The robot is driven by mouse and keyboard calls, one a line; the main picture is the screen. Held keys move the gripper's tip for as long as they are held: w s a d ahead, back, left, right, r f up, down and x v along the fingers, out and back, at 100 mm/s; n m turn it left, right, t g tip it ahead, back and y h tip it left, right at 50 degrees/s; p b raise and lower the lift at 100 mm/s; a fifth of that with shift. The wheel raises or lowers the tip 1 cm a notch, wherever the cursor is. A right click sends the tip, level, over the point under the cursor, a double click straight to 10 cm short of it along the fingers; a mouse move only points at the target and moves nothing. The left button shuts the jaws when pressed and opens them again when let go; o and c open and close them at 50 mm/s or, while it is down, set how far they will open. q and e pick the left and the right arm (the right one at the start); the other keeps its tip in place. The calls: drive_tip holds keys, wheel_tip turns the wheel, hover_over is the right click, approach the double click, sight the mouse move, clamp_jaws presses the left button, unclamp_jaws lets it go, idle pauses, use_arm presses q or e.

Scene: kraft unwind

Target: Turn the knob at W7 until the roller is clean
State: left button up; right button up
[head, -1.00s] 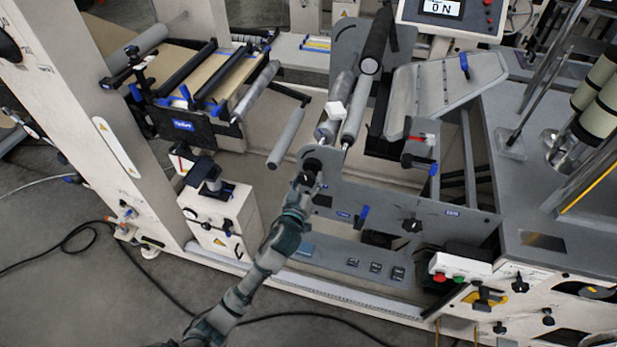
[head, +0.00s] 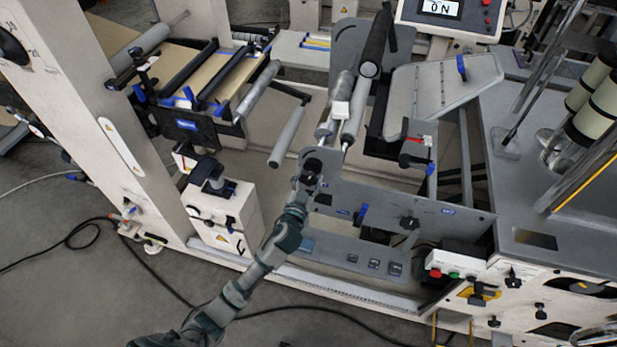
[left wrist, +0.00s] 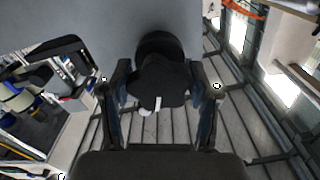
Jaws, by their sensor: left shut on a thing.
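A black lobed knob (left wrist: 160,85) sits on a grey plate in the left wrist view, with a small white mark on its front. In the head view the knob (head: 313,164) is at the left end of the grey side plate, partly hidden by my gripper. My left gripper (head: 306,180) is shut on the knob; in the left wrist view its fingers (left wrist: 161,92) stand on either side of it. Grey rollers (head: 351,125) rise behind the plate, with a white block (head: 340,109) against them. I cannot tell which roller is meant or how clean it is. My right gripper is not in view.
A second black knob (head: 409,223) and a blue lever (head: 361,214) are on the same plate. A free-ended grey roller (head: 286,137) juts out at the left. A display (head: 443,9) reads "0 N". A black cable (head: 170,275) lies on the floor.

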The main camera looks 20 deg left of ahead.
use_arm(q)
drive_tip(key=m+p, duration=0.1)
drive_tip(key=m, duration=0.2)
drive_tip(key=shift+r+p, duration=0.35)
drive_tip(key=shift+p, duration=0.05)
drive_tip(key=shift+f+m, duration=0.2)
drive_tip(key=shift+m, duration=0.7)
drive_tip(key=shift+f, duration=0.1)
drive_tip(key=o, duration=1.2)
drive_tip(key=shift+c, duration=0.2)
drive_tip(key=s+p, duration=0.1)
drive_tip(key=s, duration=0.6)
